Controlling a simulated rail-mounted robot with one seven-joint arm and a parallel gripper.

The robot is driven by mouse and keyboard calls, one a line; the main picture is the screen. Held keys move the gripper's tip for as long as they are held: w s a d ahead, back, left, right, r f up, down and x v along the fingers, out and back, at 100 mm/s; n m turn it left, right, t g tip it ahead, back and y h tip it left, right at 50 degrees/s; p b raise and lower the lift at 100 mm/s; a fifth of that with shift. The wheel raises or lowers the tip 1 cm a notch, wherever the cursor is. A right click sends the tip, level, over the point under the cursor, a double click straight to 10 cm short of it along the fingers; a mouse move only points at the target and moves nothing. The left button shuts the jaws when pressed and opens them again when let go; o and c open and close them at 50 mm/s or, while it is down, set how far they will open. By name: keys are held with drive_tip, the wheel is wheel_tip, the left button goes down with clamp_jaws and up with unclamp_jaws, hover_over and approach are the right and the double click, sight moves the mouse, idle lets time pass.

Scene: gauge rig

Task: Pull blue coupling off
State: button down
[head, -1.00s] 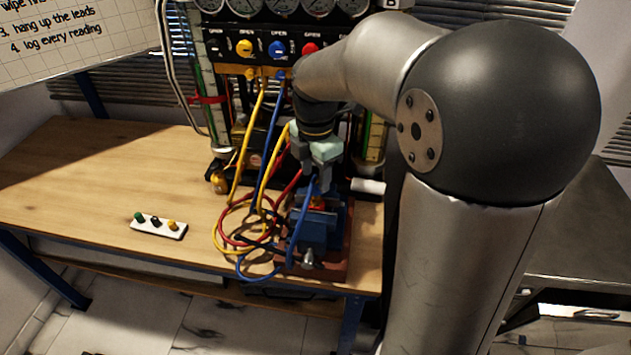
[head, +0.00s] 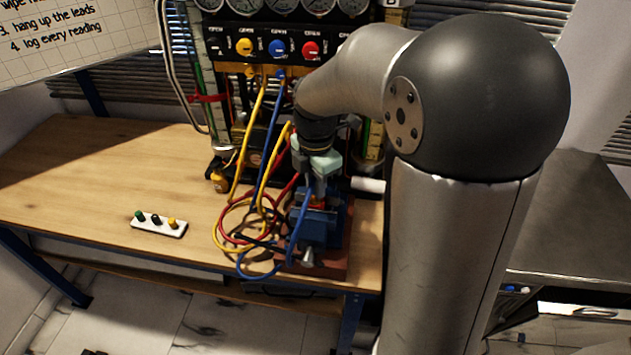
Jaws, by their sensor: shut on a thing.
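My gripper (head: 315,186) points down just above the blue vise (head: 316,232) on the bench, its jaws shut. The blue hose (head: 296,232) loops up from the bench to the jaws, where its end with the blue coupling is held. The coupling itself is mostly hidden by the fingers and too small to make out. A small orange-red part (head: 317,202) shows right below the fingertips, at the top of the vise. I cannot tell whether the coupling still touches it.
Yellow, red and blue hoses (head: 233,222) lie coiled left of the vise. The gauge panel (head: 275,46) with coloured knobs stands behind. A white strip with small caps (head: 159,224) lies on the wooden bench (head: 90,190), whose left side is mostly clear.

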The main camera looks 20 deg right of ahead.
drive_tip(key=shift+r, duration=0.2)
drive_tip(key=shift+r+p, duration=1.95)
drive_tip(key=shift+r, duration=0.45)
